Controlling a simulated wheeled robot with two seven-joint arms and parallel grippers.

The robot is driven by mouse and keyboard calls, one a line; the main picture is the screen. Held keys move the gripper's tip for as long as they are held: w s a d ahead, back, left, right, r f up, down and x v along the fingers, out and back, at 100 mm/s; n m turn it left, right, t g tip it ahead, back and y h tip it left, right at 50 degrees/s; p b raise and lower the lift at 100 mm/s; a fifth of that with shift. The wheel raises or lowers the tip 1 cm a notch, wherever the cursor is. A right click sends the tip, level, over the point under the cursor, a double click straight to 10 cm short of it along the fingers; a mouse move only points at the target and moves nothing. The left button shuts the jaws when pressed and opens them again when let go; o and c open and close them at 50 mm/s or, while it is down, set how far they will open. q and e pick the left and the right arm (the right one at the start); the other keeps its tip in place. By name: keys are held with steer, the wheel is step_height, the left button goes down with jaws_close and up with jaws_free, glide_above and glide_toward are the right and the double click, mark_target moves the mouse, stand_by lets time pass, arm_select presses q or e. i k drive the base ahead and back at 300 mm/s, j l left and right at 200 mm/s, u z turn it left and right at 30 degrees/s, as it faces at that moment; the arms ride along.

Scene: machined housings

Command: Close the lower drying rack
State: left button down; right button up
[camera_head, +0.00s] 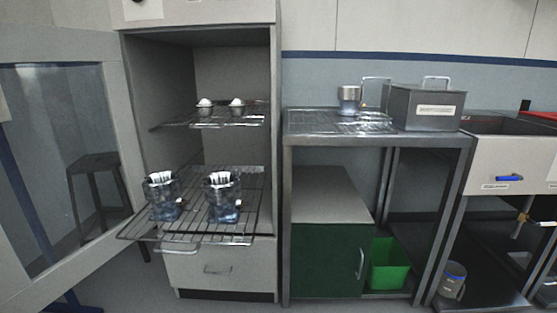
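The lower drying rack (207,232) is a wire shelf pulled out of the tall grey cabinet (277,200), its front edge sticking out past the opening. Two dark bluish glass containers with white items in them stand on it, a left one (163,200) and a right one (223,203). A wire handle (180,248) shows at the rack's front edge. The upper rack (190,121) sits inside the cabinet with two small white-topped items on it. Neither of my grippers is in view.
The glazed cabinet door (120,110) stands open at the left. A drawer (218,268) is shut below the rack. To the right stands a metal table (310,129) with a grey lidded box (425,106) and a metal cup (348,98). A green bin (390,265) sits beneath.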

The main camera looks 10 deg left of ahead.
mark_target(190, 168)
steer(key=i+l, duration=0.6)
steer(key=i, duration=0.25)
steer(key=z, duration=0.05)
